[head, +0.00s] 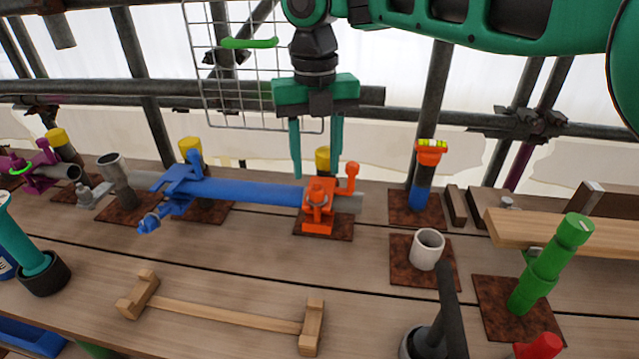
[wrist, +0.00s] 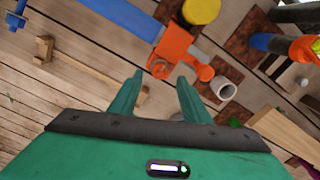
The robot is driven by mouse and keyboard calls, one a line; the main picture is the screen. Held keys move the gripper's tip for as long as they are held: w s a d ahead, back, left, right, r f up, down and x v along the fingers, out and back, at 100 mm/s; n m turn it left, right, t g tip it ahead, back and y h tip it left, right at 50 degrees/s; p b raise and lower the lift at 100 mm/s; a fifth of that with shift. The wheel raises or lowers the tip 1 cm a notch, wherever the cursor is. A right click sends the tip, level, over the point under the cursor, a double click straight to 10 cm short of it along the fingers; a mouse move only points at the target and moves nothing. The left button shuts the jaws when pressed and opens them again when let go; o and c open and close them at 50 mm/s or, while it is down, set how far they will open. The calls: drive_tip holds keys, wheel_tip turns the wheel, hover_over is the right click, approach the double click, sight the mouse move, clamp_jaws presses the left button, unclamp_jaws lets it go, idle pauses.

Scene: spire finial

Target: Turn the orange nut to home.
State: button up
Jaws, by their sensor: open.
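An orange clamp (head: 319,222) sits around a blue and grey pipe on a rusty plate in the head view. A rounded orange nut (head: 316,192) shows on the clamp's near side, and an orange knob (head: 351,172) stands at its right. The clamp (wrist: 176,46) and nut (wrist: 160,68) also show in the wrist view, just beyond the fingertips. My gripper (head: 317,174) points down with its fingers apart and empty, its tips appearing near the clamp's top in the head view. In the wrist view my gripper (wrist: 160,76) has the nut between its tips in the picture; contact cannot be told.
A blue pipe (head: 250,193) runs left from the clamp to a blue coupler. A yellow cap (head: 323,160) stands behind it. An orange-topped post (head: 430,170), a white cup (head: 428,250) and a green post (head: 545,265) stand to the right. A wooden bar (head: 225,313) lies in front.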

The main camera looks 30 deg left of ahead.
sight(317, 182)
wheel_tip(317, 182, down, 6)
drive_tip(key=shift+r, duration=0.15)
idle(0.3)
drive_tip(key=c, duration=1)
